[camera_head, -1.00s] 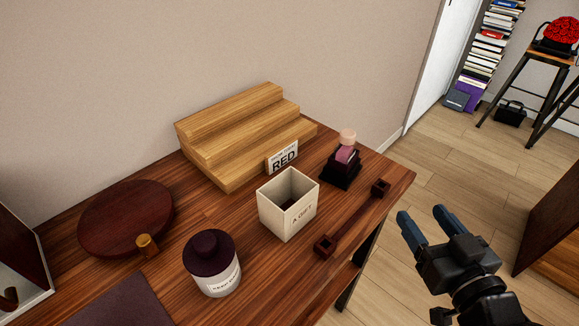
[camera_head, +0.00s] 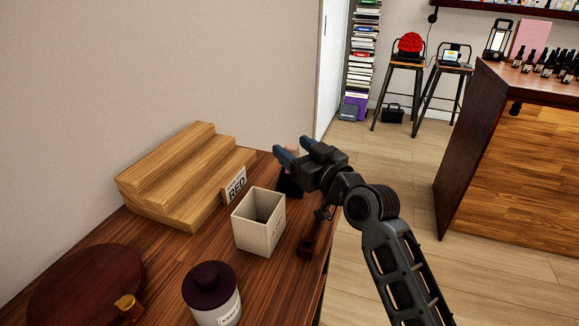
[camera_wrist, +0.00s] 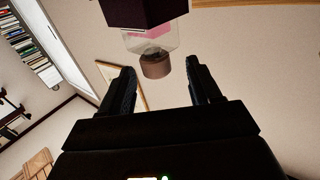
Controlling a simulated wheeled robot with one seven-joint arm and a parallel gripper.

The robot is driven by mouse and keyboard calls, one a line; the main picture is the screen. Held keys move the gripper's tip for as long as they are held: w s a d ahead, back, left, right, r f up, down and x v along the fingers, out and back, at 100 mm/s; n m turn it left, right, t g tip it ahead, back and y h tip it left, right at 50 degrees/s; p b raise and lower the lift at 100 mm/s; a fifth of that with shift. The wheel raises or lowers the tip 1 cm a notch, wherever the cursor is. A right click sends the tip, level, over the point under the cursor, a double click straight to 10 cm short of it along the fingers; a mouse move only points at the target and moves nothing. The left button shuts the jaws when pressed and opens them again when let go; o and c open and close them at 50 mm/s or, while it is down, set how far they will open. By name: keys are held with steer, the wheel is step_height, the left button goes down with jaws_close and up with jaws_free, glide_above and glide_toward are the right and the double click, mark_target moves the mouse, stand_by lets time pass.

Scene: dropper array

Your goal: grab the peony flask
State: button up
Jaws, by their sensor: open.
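The pink flask with a rounded pinkish cap shows in the wrist view (camera_wrist: 150,42), upside down in the picture. Its dark stand (camera_wrist: 143,10) is at the top edge there. In the head view my gripper (camera_head: 291,147) hides most of the flask; part of the black stand (camera_head: 289,188) shows below. My gripper also shows in the wrist view (camera_wrist: 160,68), open and empty. The cap appears between its fingertips in the picture, with no contact visible. I cannot read a name on the flask.
A wooden step stand (camera_head: 175,170), a "RED" card (camera_head: 235,185), a cream box (camera_head: 257,232) and a white jar with a dark lid (camera_head: 212,290) stand on the table. Open floor is to the right.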

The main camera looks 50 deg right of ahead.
mark_target(289, 144)
steer(key=x, duration=0.4)
steer(key=shift+d, duration=0.15)
steer(key=shift+s, duration=0.1)
steer(key=shift+c, duration=0.3)
jaws_close()
